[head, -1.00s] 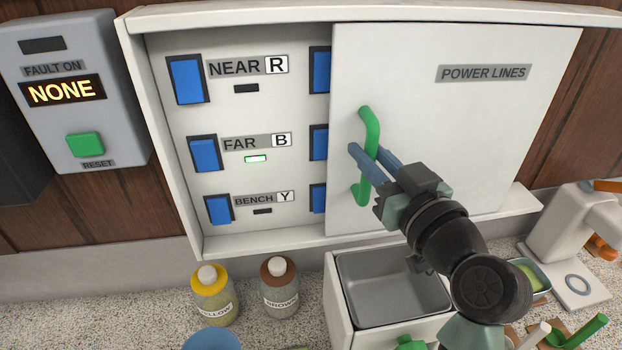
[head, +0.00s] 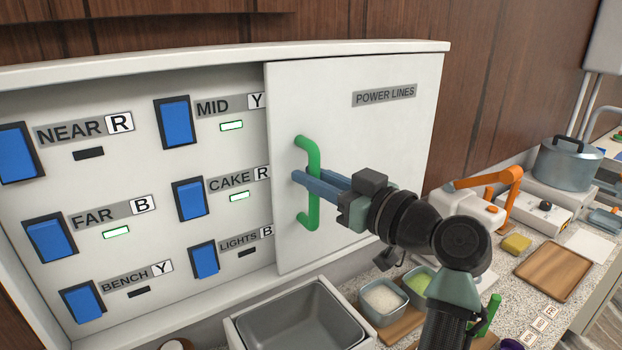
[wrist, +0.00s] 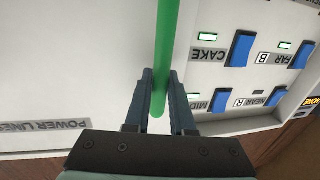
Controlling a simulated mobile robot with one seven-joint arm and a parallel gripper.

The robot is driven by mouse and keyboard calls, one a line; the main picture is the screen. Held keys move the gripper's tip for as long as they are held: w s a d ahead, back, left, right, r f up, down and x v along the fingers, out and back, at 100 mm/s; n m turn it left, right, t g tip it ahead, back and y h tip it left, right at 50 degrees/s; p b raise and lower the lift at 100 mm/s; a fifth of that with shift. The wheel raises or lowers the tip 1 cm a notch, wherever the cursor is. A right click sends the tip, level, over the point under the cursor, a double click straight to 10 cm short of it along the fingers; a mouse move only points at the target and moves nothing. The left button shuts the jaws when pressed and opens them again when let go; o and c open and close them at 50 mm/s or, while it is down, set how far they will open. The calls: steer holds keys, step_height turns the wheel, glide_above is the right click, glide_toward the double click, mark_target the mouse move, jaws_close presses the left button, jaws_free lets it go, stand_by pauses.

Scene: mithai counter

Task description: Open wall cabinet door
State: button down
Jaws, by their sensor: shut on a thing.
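The wall cabinet door (head: 360,150) is a white sliding panel labelled POWER LINES, covering the right part of the cabinet. Its green vertical handle (head: 313,160) is near the door's left edge. My gripper (head: 300,180) is shut on the handle, with blue fingers on either side of the bar. In the wrist view the handle (wrist: 164,50) runs between the two fingers (wrist: 160,95). The open left part of the cabinet shows blue switches labelled NEAR, FAR, BENCH, MID, CAKE and LIGHTS. The FAR, MID and CAKE lamps (head: 229,195) are lit.
A grey basin (head: 300,325) stands below the cabinet. To the right on the counter are small bowls (head: 382,298), an orange-and-white device (head: 470,205), a wooden board (head: 553,268) and a pot (head: 566,165). The wall right of the door is bare wood.

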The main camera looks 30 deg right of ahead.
steer(key=c, duration=0.8)
jaws_free()
steer(key=shift+o, duration=0.2)
steer(key=s+d+b, duration=0.2)
steer(key=s+b, duration=0.2)
steer(key=s, duration=0.8)
steer(key=shift+s+d, duration=0.25)
steer(key=shift+s, duration=0.1)
steer(key=w+a+r+m+t+h, duration=0.1)
steer(key=w+a+r, duration=0.25)
steer(key=a, duration=0.25)
steer(key=w+a+r+t+h, duration=0.2)
steer(key=a+r, duration=0.2)
steer(key=a, duration=0.1)
steer(key=w+a+r+m+t+h, duration=0.1)
steer(key=w+a+r, duration=0.2)
steer(key=a, duration=0.3)
steer(key=s+a+r+t, duration=0.5)
steer(key=s+a+r, duration=0.5)
steer(key=a, duration=0.3)
steer(key=shift+s+r+t+y, duration=0.25)
steer(key=shift+r+t+y, duration=0.05)
steer(key=shift+t, duration=0.1)
